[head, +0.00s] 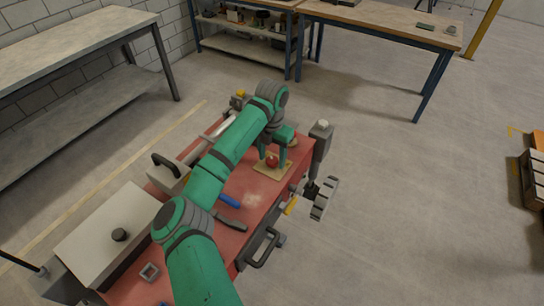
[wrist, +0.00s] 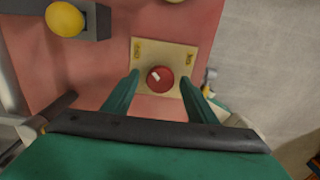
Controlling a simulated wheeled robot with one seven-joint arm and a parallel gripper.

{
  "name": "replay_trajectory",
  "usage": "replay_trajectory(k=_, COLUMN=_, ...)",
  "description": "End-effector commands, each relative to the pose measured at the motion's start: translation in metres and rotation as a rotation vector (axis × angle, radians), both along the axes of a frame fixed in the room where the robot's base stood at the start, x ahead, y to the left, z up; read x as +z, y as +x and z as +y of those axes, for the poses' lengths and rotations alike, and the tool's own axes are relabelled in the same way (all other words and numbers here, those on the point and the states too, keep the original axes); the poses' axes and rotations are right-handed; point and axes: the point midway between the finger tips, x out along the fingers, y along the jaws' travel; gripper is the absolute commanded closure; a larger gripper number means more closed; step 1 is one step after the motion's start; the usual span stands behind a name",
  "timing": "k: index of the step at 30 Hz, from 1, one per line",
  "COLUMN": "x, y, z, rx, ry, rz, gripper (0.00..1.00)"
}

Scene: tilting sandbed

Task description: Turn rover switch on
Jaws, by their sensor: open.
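The rover switch is a round red knob (wrist: 160,79) with a white mark, on a tan square plate (wrist: 178,54) with small yellow labels at its upper corners. In the head view the red knob (head: 272,161) sits on its plate (head: 290,168) near the far end of the red deck. My gripper (wrist: 161,85) is open, its two green fingers on either side of the knob in the wrist view. I cannot tell whether they touch it. In the head view my gripper (head: 274,153) points down over the plate.
A grey post (head: 320,145) stands right of the switch. Workbenches (head: 75,45) line the back; open floor lies right.

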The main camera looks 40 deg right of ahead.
Motion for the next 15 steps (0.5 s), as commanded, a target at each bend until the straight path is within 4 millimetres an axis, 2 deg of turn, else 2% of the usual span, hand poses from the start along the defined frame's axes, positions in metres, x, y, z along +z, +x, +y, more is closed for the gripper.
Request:
replay_trajectory(k=5, x=0.0, y=-0.0001, z=0.0, rx=0.0, ry=0.0, rz=0.0, gripper=0.48)
replay_trajectory(k=10, x=0.0001, y=0.0, z=0.0, rx=0.0, ry=0.0, rz=0.0, gripper=0.86)
replay_trajectory(k=11, x=0.0002, y=0.0, z=0.0, rx=0.0, ry=0.0, rz=0.0, gripper=0.89)
replay_trajectory(k=15, x=0.0004, y=0.0002, z=0.0001, rx=-0.002, ry=0.0, rz=0.0, gripper=0.89)
